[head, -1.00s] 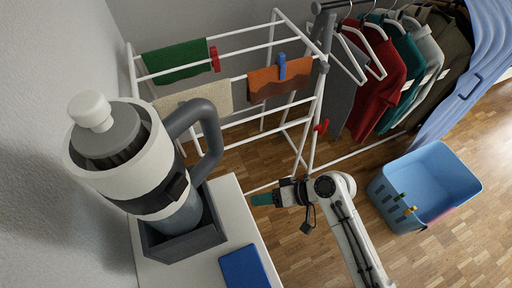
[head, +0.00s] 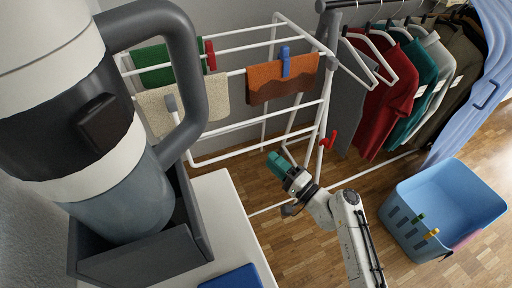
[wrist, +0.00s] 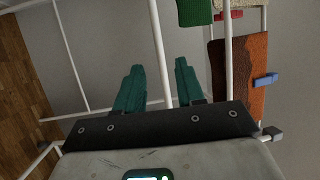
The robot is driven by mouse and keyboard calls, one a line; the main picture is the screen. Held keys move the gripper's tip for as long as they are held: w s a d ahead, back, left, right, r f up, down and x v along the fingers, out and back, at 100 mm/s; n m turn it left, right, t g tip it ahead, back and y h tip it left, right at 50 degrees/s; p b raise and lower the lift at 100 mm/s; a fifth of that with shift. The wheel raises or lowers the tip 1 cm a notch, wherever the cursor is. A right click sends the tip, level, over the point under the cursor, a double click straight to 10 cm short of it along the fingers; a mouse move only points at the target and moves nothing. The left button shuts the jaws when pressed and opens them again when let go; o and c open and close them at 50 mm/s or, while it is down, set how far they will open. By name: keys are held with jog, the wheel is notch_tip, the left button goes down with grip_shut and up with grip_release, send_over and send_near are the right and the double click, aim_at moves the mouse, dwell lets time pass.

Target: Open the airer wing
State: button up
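The airer (head: 270,125) is a white rod frame standing left of the clothes rail. A green cloth (head: 168,65), a beige cloth and an orange-brown towel (head: 283,82) hang on it. A red clip (head: 328,140) sits on its near right leg. I cannot clearly tell the wing from the other rods. My gripper (head: 272,166), with teal fingers, is in front of the airer's lower part, pointing toward it. In the wrist view my gripper (wrist: 160,66) is open, with a white rod (wrist: 160,45) showing between the fingers, seemingly beyond them; contact is unclear.
Clothes hang on a rail (head: 345,5) at right. A blue basket (head: 445,205) stands on the floor right of my arm. Floor between is clear.

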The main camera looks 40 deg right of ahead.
aim_at(256, 147)
jog(key=x, duration=0.8)
jog(key=shift+c, duration=0.5)
grip_shut()
